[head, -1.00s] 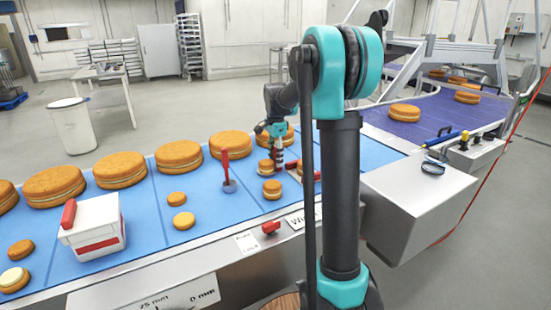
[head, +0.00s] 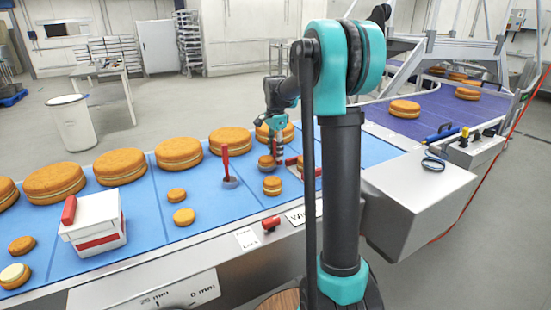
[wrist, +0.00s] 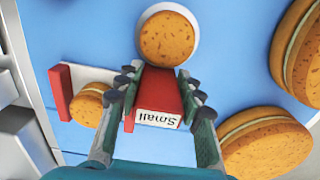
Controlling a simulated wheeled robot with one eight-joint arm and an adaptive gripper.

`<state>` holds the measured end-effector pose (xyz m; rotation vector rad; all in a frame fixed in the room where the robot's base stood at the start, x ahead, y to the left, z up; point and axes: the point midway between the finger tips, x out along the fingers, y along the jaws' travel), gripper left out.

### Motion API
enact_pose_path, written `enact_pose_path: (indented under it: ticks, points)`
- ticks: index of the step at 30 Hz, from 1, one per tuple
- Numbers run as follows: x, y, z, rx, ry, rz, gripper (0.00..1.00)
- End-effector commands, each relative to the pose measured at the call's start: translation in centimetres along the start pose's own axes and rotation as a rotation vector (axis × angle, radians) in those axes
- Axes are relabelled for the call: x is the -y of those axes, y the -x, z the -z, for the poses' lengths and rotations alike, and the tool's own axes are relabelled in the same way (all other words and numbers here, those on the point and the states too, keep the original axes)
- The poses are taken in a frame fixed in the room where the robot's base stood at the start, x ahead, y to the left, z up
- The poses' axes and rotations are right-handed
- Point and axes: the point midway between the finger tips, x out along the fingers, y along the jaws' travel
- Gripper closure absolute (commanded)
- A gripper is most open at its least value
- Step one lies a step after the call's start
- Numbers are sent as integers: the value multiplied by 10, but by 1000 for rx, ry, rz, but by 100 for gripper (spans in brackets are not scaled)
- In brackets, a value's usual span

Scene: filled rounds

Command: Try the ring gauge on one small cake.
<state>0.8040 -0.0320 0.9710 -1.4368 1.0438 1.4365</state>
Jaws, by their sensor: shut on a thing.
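My gripper (head: 275,150) is low over the blue belt, beside a small cake (head: 266,162). In the wrist view my gripper (wrist: 157,85) is shut on the red handle (wrist: 160,95) of the ring gauge, marked "Small". The gauge's white ring (wrist: 194,40) shows beyond the fingertips, with a small round cake (wrist: 167,38) within its outline. I cannot tell how far down the ring sits around the cake. A second red handle with a white plate (wrist: 60,92) lies to the left, with a small cake (wrist: 90,104) over or beside it.
Another small cake (head: 272,186) stands nearer the belt's front edge. A red-handled upright tool (head: 226,165) and a white box with red trim (head: 92,222) stand left. Large cakes (head: 179,153) line the back of the belt (head: 150,215). More small cakes (head: 184,216) lie left.

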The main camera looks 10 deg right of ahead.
Motion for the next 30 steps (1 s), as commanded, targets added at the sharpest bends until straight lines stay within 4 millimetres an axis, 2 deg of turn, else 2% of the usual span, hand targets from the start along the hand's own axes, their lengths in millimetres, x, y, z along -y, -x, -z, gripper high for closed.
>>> enact_pose_path:
  ticks: [30]
  points:
    - [0,46,0,0,0,0,93]
